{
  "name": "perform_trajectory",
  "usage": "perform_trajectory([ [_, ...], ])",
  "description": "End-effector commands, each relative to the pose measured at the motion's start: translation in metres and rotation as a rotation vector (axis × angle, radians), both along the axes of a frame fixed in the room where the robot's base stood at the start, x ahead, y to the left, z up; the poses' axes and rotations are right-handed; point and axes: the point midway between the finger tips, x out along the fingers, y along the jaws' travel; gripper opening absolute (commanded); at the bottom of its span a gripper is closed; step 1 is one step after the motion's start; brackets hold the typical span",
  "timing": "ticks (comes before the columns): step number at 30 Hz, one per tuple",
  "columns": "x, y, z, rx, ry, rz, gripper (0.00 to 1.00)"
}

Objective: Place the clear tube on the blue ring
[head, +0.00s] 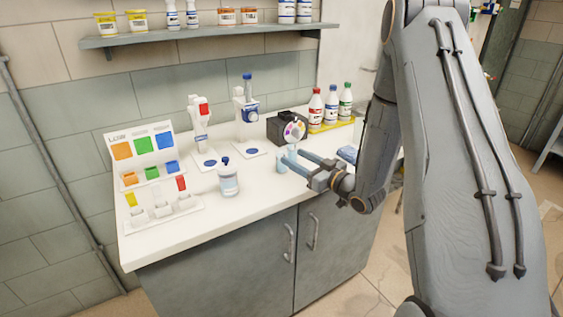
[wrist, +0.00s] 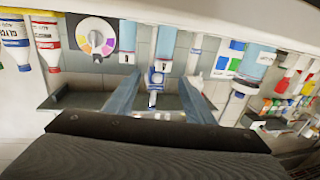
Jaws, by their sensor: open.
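A small pale-blue see-through piece (head: 282,164), which looks like the clear tube, stands on the counter by my fingertips in the head view. My gripper (head: 289,156) is open, its two fingers level and spread. The fingers partly cover the tube, so I cannot tell if it lies between them. In the wrist view, which is upside down, my gripper (wrist: 160,80) shows nothing clearly held; a pale-blue upright piece (wrist: 165,42) shows beyond it. Blue round marks lie on white plates under two white devices, one left (head: 210,163) and one right (head: 252,151). I cannot tell which is the blue ring.
A black box with a coloured dial (head: 294,130) stands just behind my gripper. Several capped bottles (head: 331,105) stand in a yellow tray at the right.

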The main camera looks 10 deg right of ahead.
Motion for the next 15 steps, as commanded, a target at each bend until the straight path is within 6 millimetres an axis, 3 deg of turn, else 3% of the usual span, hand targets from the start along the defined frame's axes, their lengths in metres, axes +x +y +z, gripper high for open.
perform_trajectory([
  [15,0.049,0.031,0.001,0.0,-0.001,0.003,0.49],
])
